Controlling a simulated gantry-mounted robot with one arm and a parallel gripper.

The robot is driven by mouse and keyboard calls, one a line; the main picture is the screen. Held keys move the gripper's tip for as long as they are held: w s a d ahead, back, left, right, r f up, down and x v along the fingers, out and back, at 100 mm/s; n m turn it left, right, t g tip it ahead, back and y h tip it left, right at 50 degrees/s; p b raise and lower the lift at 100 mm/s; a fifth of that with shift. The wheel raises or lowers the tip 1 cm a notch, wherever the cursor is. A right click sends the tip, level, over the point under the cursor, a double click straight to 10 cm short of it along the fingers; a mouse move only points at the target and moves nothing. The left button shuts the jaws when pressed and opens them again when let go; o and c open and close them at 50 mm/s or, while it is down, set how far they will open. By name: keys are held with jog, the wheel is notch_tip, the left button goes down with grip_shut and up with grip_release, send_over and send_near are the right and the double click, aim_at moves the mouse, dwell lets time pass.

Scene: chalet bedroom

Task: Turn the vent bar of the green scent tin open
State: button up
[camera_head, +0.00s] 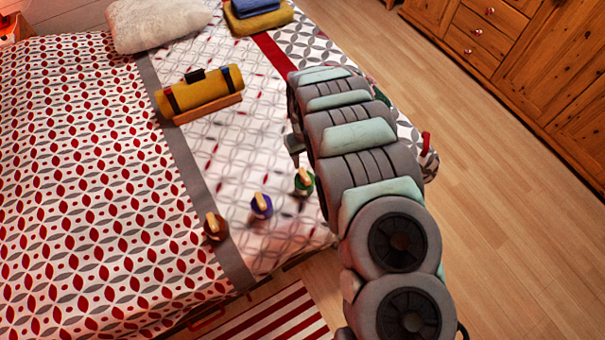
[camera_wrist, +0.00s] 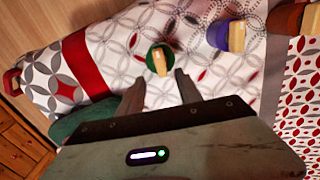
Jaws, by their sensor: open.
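The green scent tin (camera_head: 304,182) stands on the bed near its front edge, at the right end of a row of tins, with a pale wooden vent bar (camera_head: 304,176) on top. In the wrist view the green tin (camera_wrist: 162,58) lies just beyond the fingertips, with its bar (camera_wrist: 159,62) pointing roughly toward my gripper (camera_wrist: 158,82). The gripper is open and empty, its two fingers apart. In the head view my arm hides most of the gripper. I cannot tell the gripper's height above the tin.
A blue-purple tin (camera_head: 261,206) and a brown-red tin (camera_head: 215,227) with similar bars stand left of the green one. A yellow roll on a wooden stand (camera_head: 205,90) lies farther back. A pillow (camera_head: 158,24) and folded cloths (camera_head: 258,14) are at the far end.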

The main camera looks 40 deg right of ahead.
aim_at(304, 174)
notch_tip(304, 174, down, 8)
jog(key=shift+a+r, duration=0.1)
jog(key=shift+r, duration=0.15)
jog(key=shift+w+f, duration=0.1)
jog(key=shift+f, duration=1.05)
jog(key=shift+c, duration=0.2)
grip_shut()
